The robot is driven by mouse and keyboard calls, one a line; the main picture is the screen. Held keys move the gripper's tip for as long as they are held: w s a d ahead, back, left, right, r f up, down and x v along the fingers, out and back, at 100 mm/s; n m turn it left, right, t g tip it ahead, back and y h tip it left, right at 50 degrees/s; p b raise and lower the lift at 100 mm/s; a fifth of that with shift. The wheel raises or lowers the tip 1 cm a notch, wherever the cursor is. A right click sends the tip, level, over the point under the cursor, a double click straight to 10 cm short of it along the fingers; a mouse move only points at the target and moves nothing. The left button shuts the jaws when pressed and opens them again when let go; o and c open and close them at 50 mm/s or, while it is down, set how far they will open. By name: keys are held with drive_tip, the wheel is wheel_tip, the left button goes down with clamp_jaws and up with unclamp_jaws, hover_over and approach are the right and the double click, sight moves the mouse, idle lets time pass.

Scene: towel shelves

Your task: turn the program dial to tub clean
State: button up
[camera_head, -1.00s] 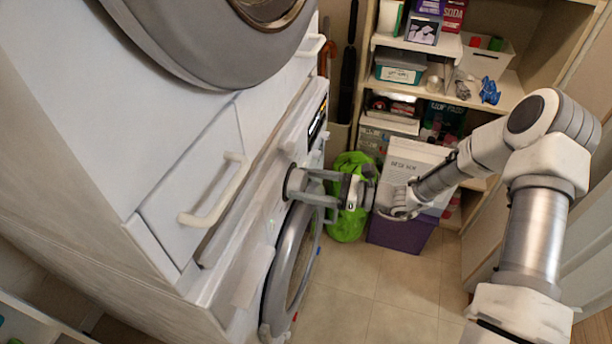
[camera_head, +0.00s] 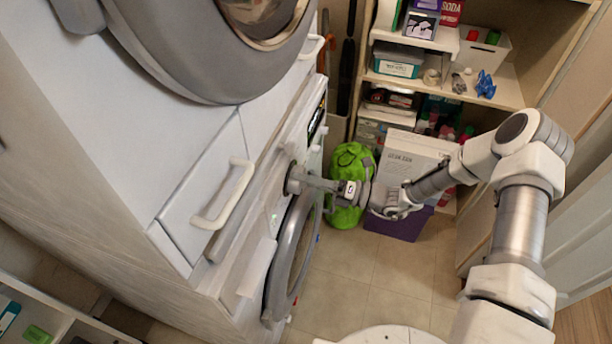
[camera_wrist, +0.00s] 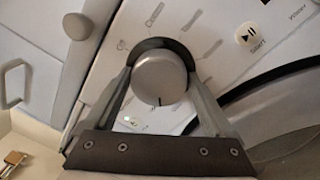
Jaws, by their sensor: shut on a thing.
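The program dial (camera_wrist: 160,78) is a round grey knob with a dark pointer mark near its lower edge in the wrist view. Printed program labels ring it, too small to read. In the head view the dial (camera_head: 293,178) sits on the front panel of the lower machine. My gripper (camera_wrist: 160,85) is shut on the dial, one finger at each side of it. It also shows in the head view (camera_head: 300,181), reaching in from the right. The tub clean label cannot be made out.
A round door (camera_head: 290,255) lies below the dial. A drawer handle (camera_head: 226,194) juts out above the panel at left. A start button (camera_wrist: 250,35) is right of the dial. A green bag (camera_head: 350,185) and shelves stand behind my arm. The floor (camera_head: 350,285) in front is clear.

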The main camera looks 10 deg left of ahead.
drive_tip(key=m+p, duration=0.1)
drive_tip(key=m, duration=0.4)
drive_tip(key=m+t+p, duration=0.1)
drive_tip(key=m, duration=0.5)
drive_tip(key=shift+s+f, duration=0.1)
drive_tip(key=shift+f, duration=0.1)
drive_tip(key=shift+m, duration=0.3)
drive_tip(key=o, duration=1.1)
drive_tip(key=d, duration=0.5)
drive_tip(key=s+d+f, duration=0.1)
drive_tip(key=d, duration=0.5)
drive_tip(key=d+b, duration=0.1)
drive_tip(key=d, duration=0.5)
drive_tip(key=shift+s+d+f, duration=0.15)
drive_tip(key=shift+s+d, duration=0.05)
drive_tip(key=shift+s, duration=0.1)
